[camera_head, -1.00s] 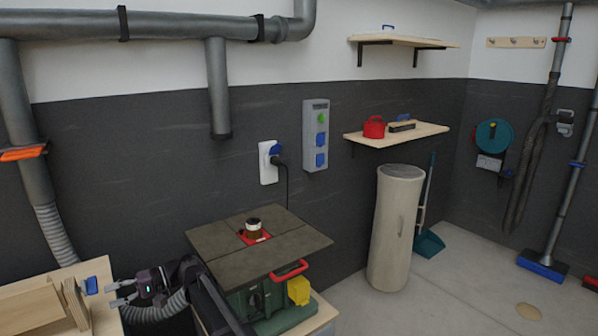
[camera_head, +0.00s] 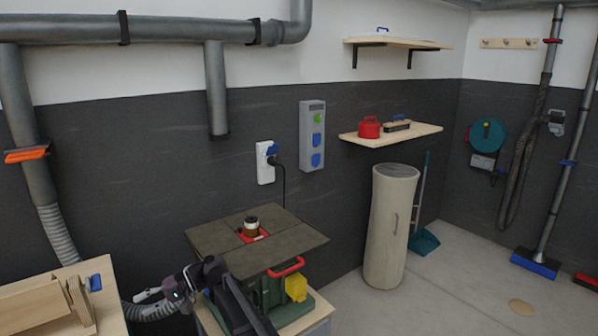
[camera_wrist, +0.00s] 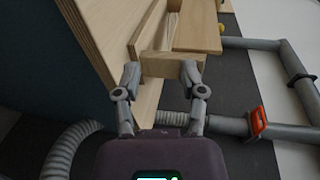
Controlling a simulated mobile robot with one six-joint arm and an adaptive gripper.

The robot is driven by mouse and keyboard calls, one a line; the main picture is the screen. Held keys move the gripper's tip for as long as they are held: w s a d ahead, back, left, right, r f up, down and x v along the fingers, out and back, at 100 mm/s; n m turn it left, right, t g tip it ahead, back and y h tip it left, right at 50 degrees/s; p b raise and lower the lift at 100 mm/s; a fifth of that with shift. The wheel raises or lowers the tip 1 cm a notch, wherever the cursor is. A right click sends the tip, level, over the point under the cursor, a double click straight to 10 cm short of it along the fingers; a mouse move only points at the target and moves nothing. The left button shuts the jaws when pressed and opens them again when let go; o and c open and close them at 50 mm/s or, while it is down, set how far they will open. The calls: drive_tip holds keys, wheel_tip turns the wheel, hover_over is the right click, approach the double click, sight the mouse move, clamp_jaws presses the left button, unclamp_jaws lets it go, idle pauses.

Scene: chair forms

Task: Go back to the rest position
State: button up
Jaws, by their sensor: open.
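My gripper (camera_head: 143,300) is in front of the ribbed hose, between the wooden bench at the left and the table machine. In the wrist view my gripper (camera_wrist: 160,72) shows its two fingers spread apart, open. A pale wooden block (camera_wrist: 172,66) shows beyond and between the fingertips; the head view shows a clear gap between the gripper and the wooden pieces, so nothing appears held. The wooden form (camera_head: 50,305) sits on the bench (camera_head: 108,312), with a blue part (camera_head: 94,283) beside it.
The table machine (camera_head: 215,236) stands close to the right of my gripper, with a red handle and yellow box. The ribbed hose (camera_head: 60,238) runs down behind the bench. A tall beige cylinder (camera_head: 390,230) stands farther right; the floor right of it is mostly clear.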

drive_tip(key=d+f+m+t+h+p, duration=0.2)
drive_tip(key=d+f+t+h+p, duration=0.15)
drive_tip(key=d, duration=1.65)
drive_tip(key=d+f+m+t+h+p, duration=0.3)
drive_tip(key=d+f+t+h, duration=0.15)
drive_tip(key=d, duration=1.65)
drive_tip(key=s+d+h, duration=0.2)
drive_tip(key=d, duration=0.5)
drive_tip(key=s+d+r+m+h+p, duration=0.1)
drive_tip(key=s+d+h, duration=0.1)
drive_tip(key=d, duration=0.5)
drive_tip(key=shift+s+d+r+h, duration=0.25)
drive_tip(key=shift+s+r+h, duration=0.1)
drive_tip(key=shift+h, duration=0.15)
drive_tip(key=shift+a, duration=0.15)
